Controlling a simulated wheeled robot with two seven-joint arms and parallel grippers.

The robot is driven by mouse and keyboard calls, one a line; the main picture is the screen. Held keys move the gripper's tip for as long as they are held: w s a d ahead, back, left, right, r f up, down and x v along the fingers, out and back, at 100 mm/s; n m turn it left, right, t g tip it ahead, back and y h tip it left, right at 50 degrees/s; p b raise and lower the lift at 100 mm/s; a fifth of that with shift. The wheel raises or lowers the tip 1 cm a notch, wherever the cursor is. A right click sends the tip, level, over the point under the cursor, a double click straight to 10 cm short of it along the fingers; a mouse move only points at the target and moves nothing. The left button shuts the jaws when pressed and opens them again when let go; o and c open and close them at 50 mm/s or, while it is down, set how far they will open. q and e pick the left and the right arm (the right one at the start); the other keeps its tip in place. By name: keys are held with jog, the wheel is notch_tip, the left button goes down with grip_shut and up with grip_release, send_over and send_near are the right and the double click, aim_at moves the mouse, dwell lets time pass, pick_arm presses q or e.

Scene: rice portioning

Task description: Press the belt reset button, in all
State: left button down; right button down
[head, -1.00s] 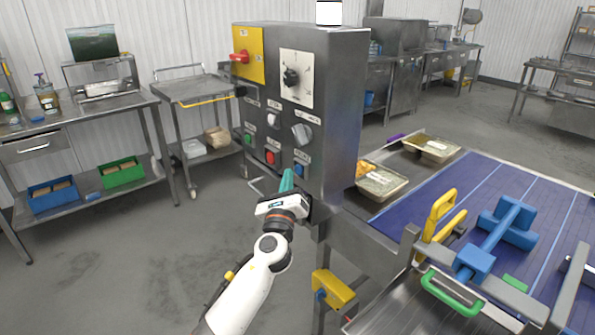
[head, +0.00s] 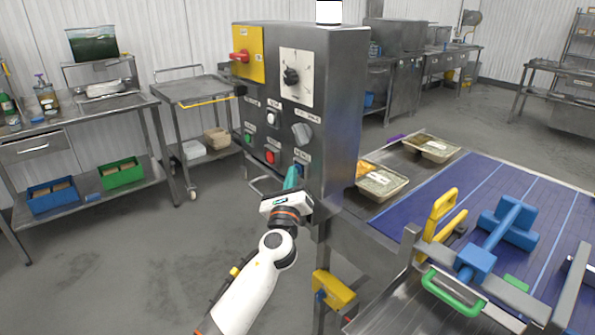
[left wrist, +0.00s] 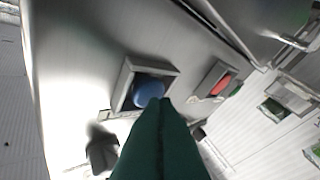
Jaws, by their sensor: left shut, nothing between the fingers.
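The grey control box (head: 335,120) stands beside the belt, with several knobs and buttons on its front. A blue button (left wrist: 148,93) in a square frame sits low on that face; in the head view it is mostly hidden behind the fingertips. My left gripper (head: 291,174) is shut and empty, with its green fingers pointing up at the blue button. In the left wrist view the fingertips (left wrist: 161,103) overlap the button's lower edge. I cannot tell whether they touch it. The labels are too small to read.
A red button (head: 270,157) and a green button (head: 248,138) are close by on the left. A grey knob (head: 302,133) is just above. The blue belt (head: 450,205) with filled trays (head: 381,183) lies to the right. Open floor is on the left.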

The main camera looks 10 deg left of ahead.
pick_arm(q)
jog(key=shift+w+d, duration=0.15)
jog(key=shift+w, duration=0.05)
dwell(0.3)
dwell(0.3)
jog(key=shift+s+a+p, duration=0.3)
jog(key=shift+s+a, duration=0.25)
jog(key=shift+s, duration=0.15)
jog(key=s+a+p, duration=0.1)
jog(key=s, duration=0.1)
jog(key=s+a+p, duration=0.1)
jog(key=s+a, duration=0.1)
dwell(0.3)
dwell(0.5)
